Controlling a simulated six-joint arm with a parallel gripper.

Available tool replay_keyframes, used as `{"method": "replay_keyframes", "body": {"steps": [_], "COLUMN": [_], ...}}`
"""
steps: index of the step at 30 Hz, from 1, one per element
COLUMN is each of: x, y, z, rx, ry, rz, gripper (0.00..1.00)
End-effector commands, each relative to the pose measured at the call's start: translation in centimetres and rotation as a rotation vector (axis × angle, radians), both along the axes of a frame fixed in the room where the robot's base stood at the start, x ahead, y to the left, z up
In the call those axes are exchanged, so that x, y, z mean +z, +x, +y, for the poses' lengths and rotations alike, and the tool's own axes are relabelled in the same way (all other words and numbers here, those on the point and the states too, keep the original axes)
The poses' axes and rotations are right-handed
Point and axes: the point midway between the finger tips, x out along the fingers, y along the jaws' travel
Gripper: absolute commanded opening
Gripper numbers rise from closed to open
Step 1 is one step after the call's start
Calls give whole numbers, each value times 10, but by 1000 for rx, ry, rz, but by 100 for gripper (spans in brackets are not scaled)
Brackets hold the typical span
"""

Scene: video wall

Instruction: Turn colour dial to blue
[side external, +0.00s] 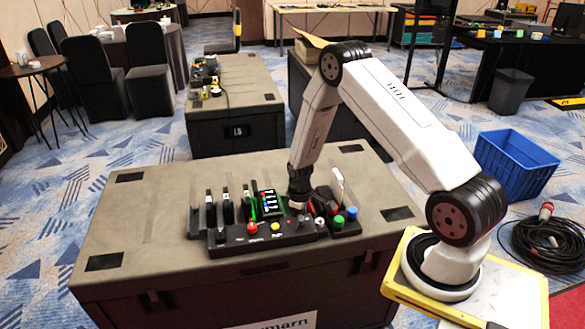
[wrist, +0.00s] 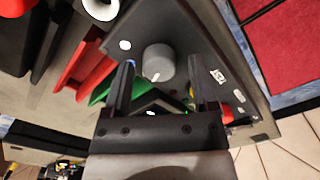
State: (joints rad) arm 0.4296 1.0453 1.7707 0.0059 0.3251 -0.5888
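A round grey dial (wrist: 158,62) with a white pointer mark sits on a dark panel (wrist: 190,35) in the wrist view. My gripper (wrist: 160,72) is open, with one finger on each side of the dial in the picture. A gap shows between each finger and the dial; I cannot tell how far above the panel the fingertips are. In the side view my gripper (side external: 298,203) points down at the right part of the black control panel (side external: 265,241), and it hides the dial there. I cannot read the labels around the dial.
A red button (side external: 252,227) and a yellow button (side external: 276,226) stand on the panel's front. Green (side external: 338,221) and blue (side external: 352,212) knobs are at right. Upright black slots (side external: 228,205) and a small lit screen (side external: 268,203) stand behind. The case top (side external: 130,225) is clear at left.

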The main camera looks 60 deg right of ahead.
Motion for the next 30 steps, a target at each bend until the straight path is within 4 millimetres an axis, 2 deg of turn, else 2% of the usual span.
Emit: {"method": "replay_keyframes", "body": {"steps": [1, 6, 7, 20, 30], "x": [0, 0, 0, 0, 0], "y": [0, 0, 0, 0, -1], "z": [0, 0, 0, 0, 0], "rx": [0, 0, 0, -64, -282], "ry": [0, 0, 0, 0, -1], "rz": [0, 0, 0, 2, 3], "gripper": [56, 2, 0, 0, 0]}}
